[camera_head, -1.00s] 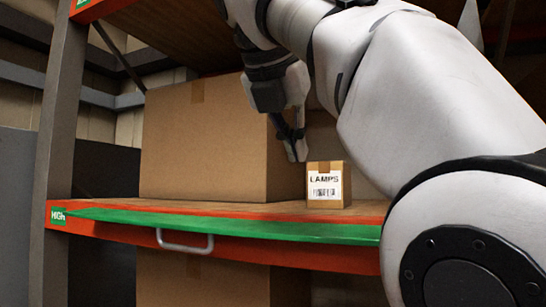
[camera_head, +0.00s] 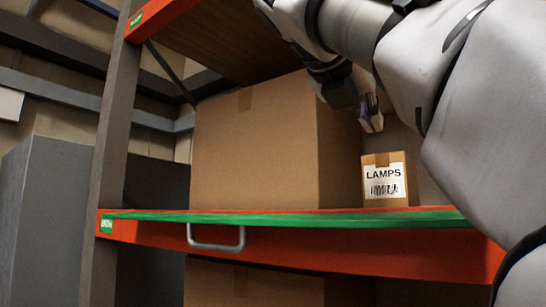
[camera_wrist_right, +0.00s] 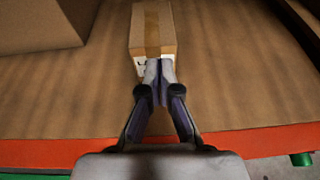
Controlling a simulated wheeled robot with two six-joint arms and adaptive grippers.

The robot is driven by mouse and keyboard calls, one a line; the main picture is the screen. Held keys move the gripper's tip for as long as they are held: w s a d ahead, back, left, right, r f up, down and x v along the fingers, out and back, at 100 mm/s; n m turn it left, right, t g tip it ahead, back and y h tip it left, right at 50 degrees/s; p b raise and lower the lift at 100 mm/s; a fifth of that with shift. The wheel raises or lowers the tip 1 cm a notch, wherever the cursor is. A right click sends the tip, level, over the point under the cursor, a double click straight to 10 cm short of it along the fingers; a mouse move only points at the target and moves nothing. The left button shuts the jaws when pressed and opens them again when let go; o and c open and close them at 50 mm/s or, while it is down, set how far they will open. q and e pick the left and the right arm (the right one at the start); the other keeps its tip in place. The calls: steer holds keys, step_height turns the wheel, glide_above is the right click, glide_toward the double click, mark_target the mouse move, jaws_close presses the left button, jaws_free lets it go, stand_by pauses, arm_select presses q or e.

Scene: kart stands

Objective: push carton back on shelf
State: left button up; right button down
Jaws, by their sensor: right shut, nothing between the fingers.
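A small brown carton (camera_head: 386,181) with a white label reading LAMPS stands upright on the shelf (camera_head: 290,212), near its front edge, to the right of a large box. My right gripper (camera_head: 374,122) is shut and empty, just above the small carton in the head view. In the right wrist view the shut fingertips (camera_wrist_right: 160,68) overlap the near face of the carton (camera_wrist_right: 153,30); whether they touch it I cannot tell. Part of the label is hidden behind the fingers there. My left gripper is not in view.
A large brown box (camera_head: 255,150) stands left of the small carton; its side also shows in the right wrist view (camera_wrist_right: 40,20). The shelf has an orange front beam with a green strip and a metal handle (camera_head: 216,245). A grey upright (camera_head: 105,170) stands at the left.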

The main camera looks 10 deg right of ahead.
steer(key=p, duration=0.3)
glide_above(390, 179)
steer(key=w+d, duration=0.2)
steer(key=shift+w+a+f, duration=0.1)
steer(key=shift+w+f, duration=0.05)
steer(key=shift+f, duration=0.25)
steer(key=shift+w+d+r+p, duration=0.1)
steer(key=shift+w+d+p, duration=0.25)
steer(key=shift+d, duration=0.1)
steer(key=shift+w+d+r+p, duration=0.1)
steer(key=shift+w+d+p, duration=0.15)
steer(key=shift+d, duration=0.2)
steer(key=shift+s+a+f+b, duration=0.15)
steer(key=shift+s+f+b, duration=0.1)
steer(key=shift+f+b, duration=0.15)
steer(key=shift+s+a+f+b, duration=0.1)
steer(key=shift+s+f+b, duration=0.2)
steer(key=shift+f, duration=0.2)
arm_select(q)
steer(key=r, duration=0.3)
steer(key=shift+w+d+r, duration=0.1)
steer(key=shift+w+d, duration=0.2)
arm_select(e)
steer(key=shift+w, duration=0.15)
steer(key=shift+f, duration=0.1)
